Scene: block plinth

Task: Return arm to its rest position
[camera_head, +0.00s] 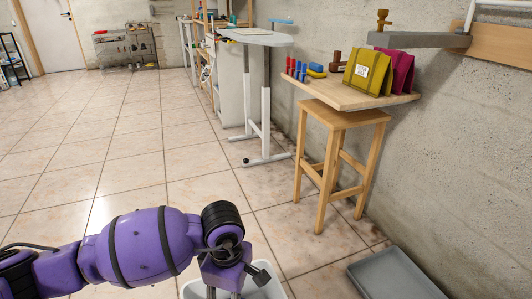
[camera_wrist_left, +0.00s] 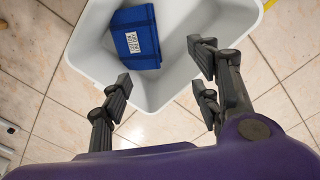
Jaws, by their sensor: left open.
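My left arm comes in from the left in the head view, and its gripper (camera_head: 236,283) is at the bottom edge, over a white bin (camera_head: 275,289). The fingers are partly cut off there. In the left wrist view the gripper (camera_wrist_left: 162,80) is open, with its fingers spread apart and nothing between them. The white bin (camera_wrist_left: 184,75) lies below it. A blue folded block-like item (camera_wrist_left: 125,42) with a white printed label lies inside the bin, apart from the fingers. My right gripper is not in view.
A wooden stool (camera_head: 337,120) bears a board (camera_head: 345,95) with an olive bag-shaped item (camera_head: 366,73), a magenta one (camera_head: 402,70) and small coloured pieces. A grey tray (camera_head: 395,275) is on the floor at lower right. A white-topped table (camera_head: 256,37) stands behind. Tiled floor at left is clear.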

